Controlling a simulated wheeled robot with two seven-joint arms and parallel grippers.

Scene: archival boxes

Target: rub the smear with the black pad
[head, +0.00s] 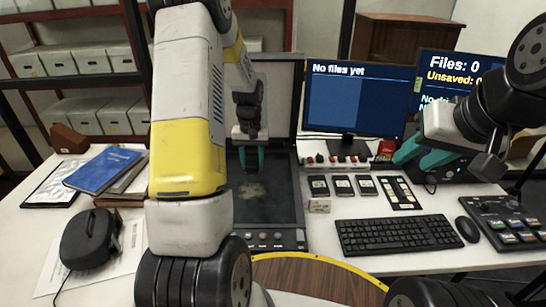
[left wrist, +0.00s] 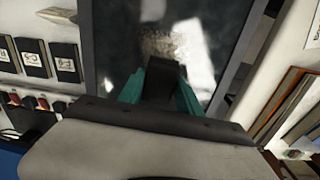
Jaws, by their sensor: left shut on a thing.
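The smear (head: 253,190) is a pale, tan patch on the dark glass of an open flatbed scanner (head: 275,215). It also shows in the left wrist view (left wrist: 160,42), just beyond the pad. My left gripper (head: 251,160) is over the scanner glass, on the far side of the smear. Its teal fingers are shut on the black pad (left wrist: 167,75). I cannot tell whether the pad touches the glass. My right gripper (head: 422,154) is at the right, in front of the monitors, with its teal fingers apart and nothing between them.
A keyboard (head: 395,235), a mouse (head: 467,229) and a control panel (head: 508,218) lie on the right. Several black cartridges (head: 341,185) lie beside the scanner. A blue folder (head: 104,169) and a black case (head: 90,239) are on the left. The raised lid (head: 280,95) stands behind the glass.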

